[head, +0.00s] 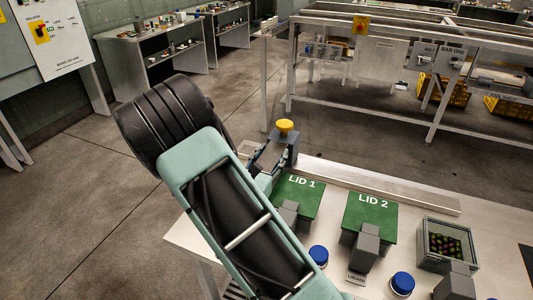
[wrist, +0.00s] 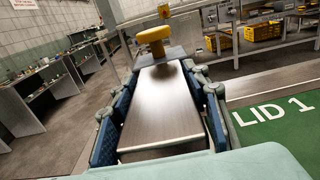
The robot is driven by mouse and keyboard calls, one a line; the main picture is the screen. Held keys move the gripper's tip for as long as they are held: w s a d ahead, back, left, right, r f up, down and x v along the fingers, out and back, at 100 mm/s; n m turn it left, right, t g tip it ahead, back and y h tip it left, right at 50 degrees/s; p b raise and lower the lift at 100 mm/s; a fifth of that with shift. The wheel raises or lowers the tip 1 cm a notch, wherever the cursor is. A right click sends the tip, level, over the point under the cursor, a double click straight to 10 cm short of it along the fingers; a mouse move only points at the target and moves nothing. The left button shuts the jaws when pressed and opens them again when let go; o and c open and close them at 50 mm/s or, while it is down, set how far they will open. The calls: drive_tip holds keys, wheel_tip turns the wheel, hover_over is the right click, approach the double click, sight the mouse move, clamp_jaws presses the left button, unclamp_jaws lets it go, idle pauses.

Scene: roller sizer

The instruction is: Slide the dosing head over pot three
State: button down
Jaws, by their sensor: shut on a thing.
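The likely dosing head, a grey block with a yellow knob (head: 285,126), stands at the left end of a metal rail (head: 390,185) along the table's back edge. Its flat metal bar (wrist: 160,105) fills the middle of the wrist view, with the yellow knob (wrist: 153,36) at its far end. My gripper (wrist: 160,100) has its blue-padded fingers on both sides of this bar and is shut on it; in the head view my arm partly hides it. No pot is labelled three; an open grey box (head: 432,262) with dark round pieces is right of the lids.
Green lids marked LID 1 (head: 300,193) and LID 2 (head: 370,218) lie between the dosing head and the open box. Grey clamp blocks and blue-capped jars (head: 402,283) stand in front. A small plate (head: 356,279) reads LOCKED. A metal frame (head: 360,105) stands behind; floor lies between.

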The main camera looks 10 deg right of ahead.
drive_tip(key=c, duration=1.1)
unclamp_jaws()
drive_tip(key=v, duration=1.2)
